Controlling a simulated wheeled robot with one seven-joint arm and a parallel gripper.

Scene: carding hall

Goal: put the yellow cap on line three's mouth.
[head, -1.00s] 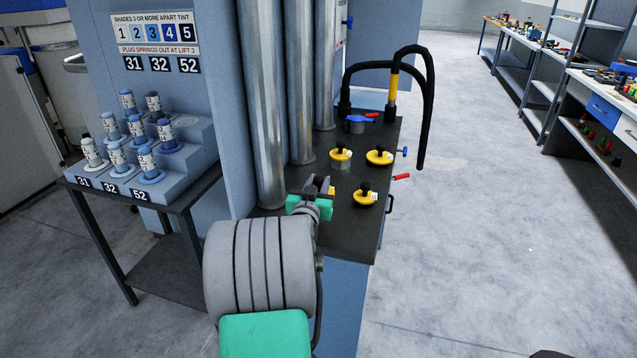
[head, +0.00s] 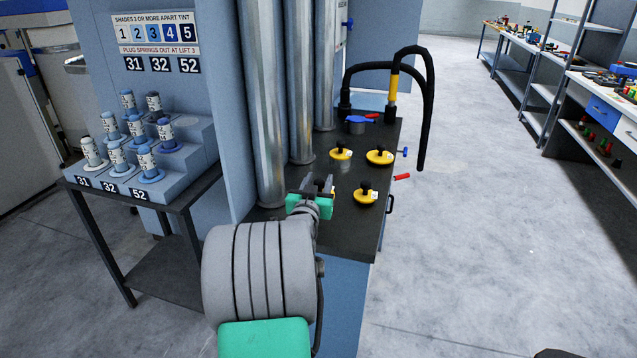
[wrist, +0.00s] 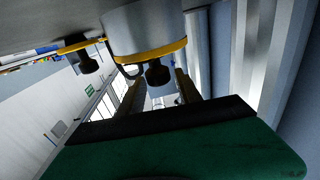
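Several yellow caps with black knobs are at the bench in the head view: one at the back left (head: 341,154), one at the back right (head: 379,157) and one at the front right (head: 365,196). Another yellow cap (head: 332,192) is partly hidden behind my gripper (head: 319,187). In the wrist view a yellow cap (wrist: 152,53) sits on a grey cylinder, its black knob between the fingers of my gripper (wrist: 160,82). The fingers look open, with gaps beside the knob. I cannot tell which mouth is line three's.
Tall metal pipes (head: 264,100) rise along the left of the dark bench top (head: 345,228). A black hose (head: 428,110) arches at the back. A blue-handled item (head: 358,121) and a red-handled item (head: 401,177) are nearby. A stepped bobbin rack (head: 185,168) stands left.

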